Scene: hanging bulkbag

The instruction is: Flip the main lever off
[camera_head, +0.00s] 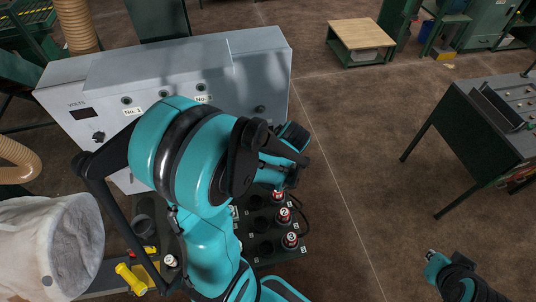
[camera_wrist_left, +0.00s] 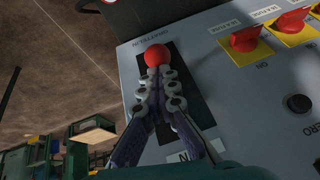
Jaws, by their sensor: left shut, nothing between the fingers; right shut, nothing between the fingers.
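In the left wrist view, a lever with a red ball knob (camera_wrist_left: 157,55) stands at a black slot plate (camera_wrist_left: 188,112) on the grey panel (camera_wrist_left: 222,85). My left gripper (camera_wrist_left: 157,74) is shut and empty, with its fingertips right at the near side of the knob. Whether they touch it, I cannot tell. The lever's shaft is hidden. In the head view, my left arm covers the middle of the grey cabinet (camera_head: 240,48), and its gripper is not clear there. My right gripper (camera_head: 434,262) is low at the right, away from the cabinet.
Red switches on yellow plates (camera_wrist_left: 244,40) and a black knob (camera_wrist_left: 299,104) sit beside the lever. In the head view, a white bulk bag (camera_head: 60,245) is at the lower left, numbered sockets (camera_head: 284,214) are below my arm, and a workbench (camera_head: 490,115) stands right. Open floor lies between.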

